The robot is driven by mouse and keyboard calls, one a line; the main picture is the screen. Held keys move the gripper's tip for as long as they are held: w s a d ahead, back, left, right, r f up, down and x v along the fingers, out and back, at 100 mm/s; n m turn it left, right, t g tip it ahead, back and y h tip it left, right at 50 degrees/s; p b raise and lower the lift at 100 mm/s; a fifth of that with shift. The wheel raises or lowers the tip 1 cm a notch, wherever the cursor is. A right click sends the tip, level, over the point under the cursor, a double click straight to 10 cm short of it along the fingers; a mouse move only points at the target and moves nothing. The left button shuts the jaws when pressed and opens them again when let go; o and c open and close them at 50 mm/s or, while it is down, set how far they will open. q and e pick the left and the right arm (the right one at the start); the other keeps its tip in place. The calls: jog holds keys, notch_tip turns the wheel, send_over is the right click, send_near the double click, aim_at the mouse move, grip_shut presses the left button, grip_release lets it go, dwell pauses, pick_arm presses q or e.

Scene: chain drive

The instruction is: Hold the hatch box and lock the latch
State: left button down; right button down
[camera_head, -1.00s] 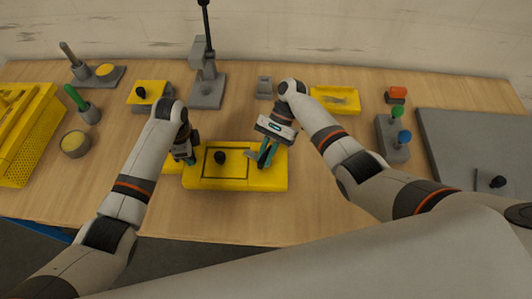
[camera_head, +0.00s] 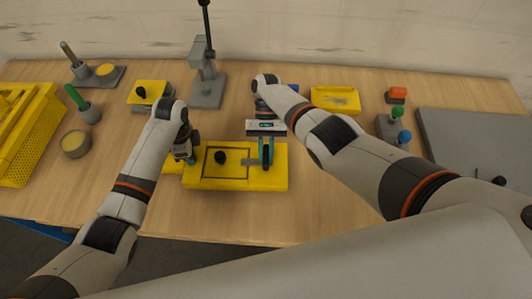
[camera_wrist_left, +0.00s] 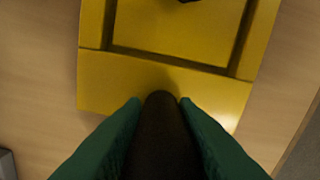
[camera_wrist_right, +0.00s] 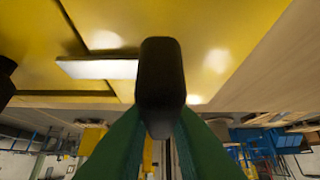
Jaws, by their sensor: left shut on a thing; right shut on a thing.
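The yellow hatch box (camera_head: 235,184) lies on the wooden table in front of me. Its hatch (camera_head: 232,172), framed by a dark line, is flush with the top and has a black knob (camera_head: 220,157). My left gripper (camera_head: 188,158) is shut on a dark handle (camera_wrist_left: 160,130) at the box's left end. My right gripper (camera_head: 266,160) is shut on the black latch handle (camera_wrist_right: 160,85) at the right part of the box. A pale latch bar (camera_wrist_right: 98,69) sticks out from it towards the hatch; the fingers partly hide the handle in the head view.
A grey stand (camera_head: 207,88) rises behind the box. A yellow tray (camera_head: 336,99) and a block with green and blue knobs (camera_head: 393,130) stand at the right. A yellow perforated bin (camera_head: 30,135) stands far left. The table in front of the box is clear.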

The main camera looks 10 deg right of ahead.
jog(key=shift+s+d+f, duration=0.1)
jog(key=c, duration=1.4)
grip_release()
jog(key=shift+o, duration=0.2)
jog(key=shift+m, duration=0.3)
